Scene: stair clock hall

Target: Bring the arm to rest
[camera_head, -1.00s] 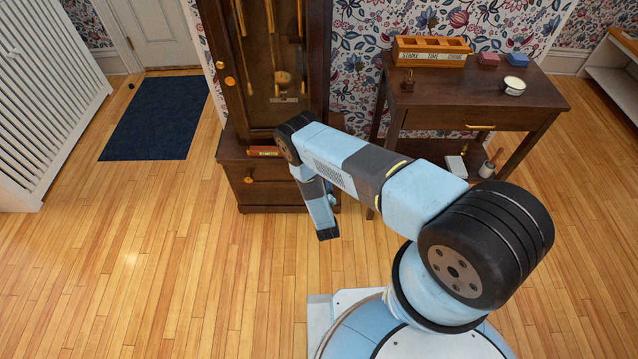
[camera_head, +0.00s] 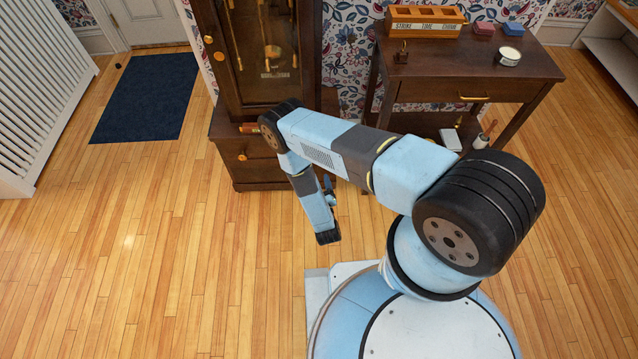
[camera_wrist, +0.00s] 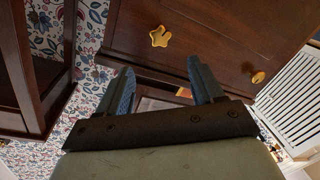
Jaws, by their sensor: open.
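My gripper (camera_wrist: 163,88) is open in the wrist view, with two blue-grey fingers apart and nothing seen between them. It faces the dark wood base of the tall clock (camera_wrist: 205,30), which has a yellow knob (camera_wrist: 159,37) and a second knob at the right. In the head view my arm is bent, its elbow beside the clock base (camera_head: 262,172) and its forearm slanting down toward my body. The gripper is mostly hidden behind the forearm there; only a small blue part shows. Whether arm and clock touch cannot be told.
A dark side table (camera_head: 430,72) stands at the back right, bearing a labelled wooden tray (camera_head: 425,27), a red block, a blue block and a round tin (camera_head: 508,56). A blue mat (camera_head: 147,98) lies at the left. The wooden floor at lower left is clear.

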